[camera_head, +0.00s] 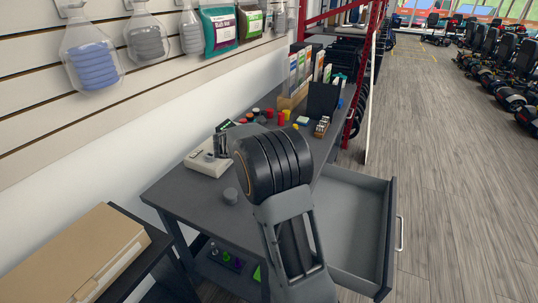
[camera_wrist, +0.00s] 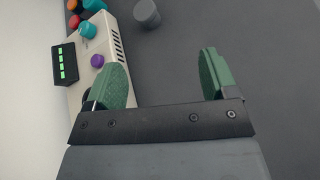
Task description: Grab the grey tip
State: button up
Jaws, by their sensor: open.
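The left finger overlaps the beige device in that view. In the head view my own wrist hides most of the gripper.
A beige device (camera_head: 208,163) stands left of the tip; its coloured knobs and green display (camera_wrist: 66,63) show in the wrist view. Red and yellow pieces (camera_head: 275,117) lie farther back. An open drawer (camera_head: 352,225) juts out right. A cardboard box (camera_head: 75,255) is at front left.

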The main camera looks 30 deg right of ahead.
jog(key=w+f+n, duration=0.1)
jog(key=w+d+f+n+b, duration=0.1)
jog(key=f, duration=0.1)
jog(key=w+d+f+n+h, duration=0.1)
jog(key=w, duration=0.1)
jog(key=shift+d+f+t, duration=0.1)
jog(key=shift+f+t, duration=0.1)
jog(key=shift+t, duration=0.2)
jog(key=shift+n, duration=0.3)
jog(key=b+x, duration=0.1)
jog(key=x, duration=0.6)
jog(key=shift+w+d+f, duration=0.15)
jog(key=shift+w+d, duration=0.05)
jog(key=shift+w, duration=0.05)
jog(key=shift+x, duration=2.9)
jog(key=c, duration=1)
jog(key=shift+r, duration=0.25)
